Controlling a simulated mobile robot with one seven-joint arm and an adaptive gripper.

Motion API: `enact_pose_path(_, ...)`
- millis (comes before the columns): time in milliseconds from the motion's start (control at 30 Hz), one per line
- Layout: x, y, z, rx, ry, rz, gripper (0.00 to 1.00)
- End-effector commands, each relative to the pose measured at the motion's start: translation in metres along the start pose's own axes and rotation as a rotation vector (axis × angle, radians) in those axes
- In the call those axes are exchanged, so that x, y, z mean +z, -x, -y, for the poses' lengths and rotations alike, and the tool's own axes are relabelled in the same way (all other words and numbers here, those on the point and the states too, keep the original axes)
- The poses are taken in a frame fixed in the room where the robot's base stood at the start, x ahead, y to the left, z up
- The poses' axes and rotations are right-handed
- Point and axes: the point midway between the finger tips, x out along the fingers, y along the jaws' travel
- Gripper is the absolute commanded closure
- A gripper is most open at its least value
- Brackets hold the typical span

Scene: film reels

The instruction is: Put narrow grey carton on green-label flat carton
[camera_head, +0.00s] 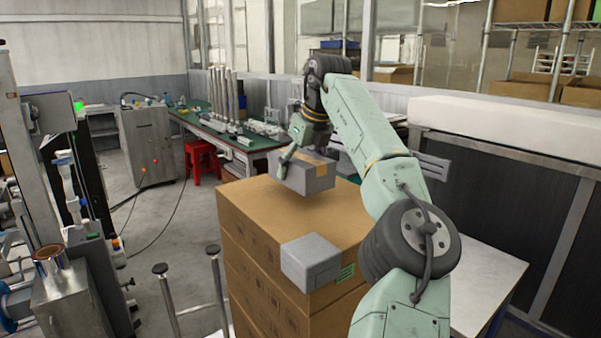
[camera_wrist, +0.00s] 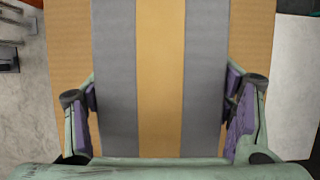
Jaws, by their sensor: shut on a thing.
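A grey carton with a tan tape strip (camera_head: 308,178) is held in my gripper (camera_head: 290,155) over the far part of a brown carton stack. In the wrist view the taped grey carton (camera_wrist: 115,80) fills the space between my gripper's purple pads (camera_wrist: 160,115). I cannot tell whether its underside touches the stack. The top brown carton (camera_head: 255,205) is broad and flat, with a green label (camera_head: 345,273) on its side near the front corner. A second, plain grey carton (camera_head: 312,258) lies on the front corner of that top, apart from the held one.
The stack's top is bare between the two grey cartons. A green workbench (camera_head: 190,120) with metal parts and a red stool (camera_head: 201,160) stand behind. A white-topped table (camera_head: 485,285) is at the right, and machinery (camera_head: 75,290) is at the left.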

Motion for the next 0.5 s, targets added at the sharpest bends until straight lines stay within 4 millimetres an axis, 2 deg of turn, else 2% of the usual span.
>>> enact_pose_path(33,-0.004,-0.009,0.001,0.002,0.001,-0.001,0.73)
enact_pose_path(200,-0.011,-0.025,0.000,0.002,0.001,0.000,0.73)
enact_pose_path(500,-0.012,-0.027,0.000,0.001,-0.001,0.001,0.73)
